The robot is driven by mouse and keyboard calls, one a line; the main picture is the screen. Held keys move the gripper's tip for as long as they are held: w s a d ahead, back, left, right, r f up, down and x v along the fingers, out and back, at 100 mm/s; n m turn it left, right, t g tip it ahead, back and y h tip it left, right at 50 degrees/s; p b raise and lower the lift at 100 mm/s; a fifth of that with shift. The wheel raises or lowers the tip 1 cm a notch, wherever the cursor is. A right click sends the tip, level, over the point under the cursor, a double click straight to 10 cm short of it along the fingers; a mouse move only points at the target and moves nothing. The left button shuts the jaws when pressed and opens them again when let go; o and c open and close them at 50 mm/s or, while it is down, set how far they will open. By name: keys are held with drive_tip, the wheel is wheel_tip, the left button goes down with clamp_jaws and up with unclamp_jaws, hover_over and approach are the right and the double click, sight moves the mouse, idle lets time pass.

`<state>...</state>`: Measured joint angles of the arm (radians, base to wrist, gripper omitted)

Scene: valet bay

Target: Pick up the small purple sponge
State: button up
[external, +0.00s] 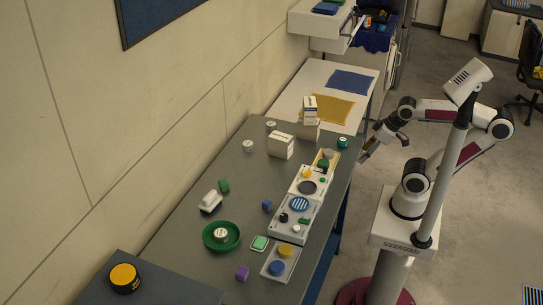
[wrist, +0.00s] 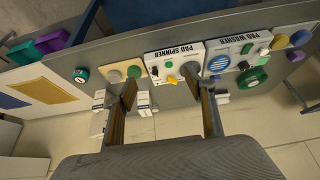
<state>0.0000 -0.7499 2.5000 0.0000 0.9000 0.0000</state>
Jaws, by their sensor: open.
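The small purple sponge (external: 242,272) lies on the grey bench near its front end in the external view, below a green-and-white block (external: 259,243). A small purple piece, likely the same sponge, shows at the right in the wrist view (wrist: 296,56). My gripper (external: 368,150) is beside the bench's right edge, toward the far end, well away from the sponge. In the wrist view its two fingers (wrist: 160,85) are apart with nothing held between them.
A tray with yellow and blue discs (external: 264,270) stands right of the sponge. A green bowl (external: 236,238) holds a white jar. White panels with knobs (external: 288,227) line the bench's right side. White boxes (external: 281,146) stand farther back. A blue cube (external: 267,205) lies mid-bench.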

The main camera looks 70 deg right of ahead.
idle(0.4)
drive_tip(key=shift+c, duration=1.2)
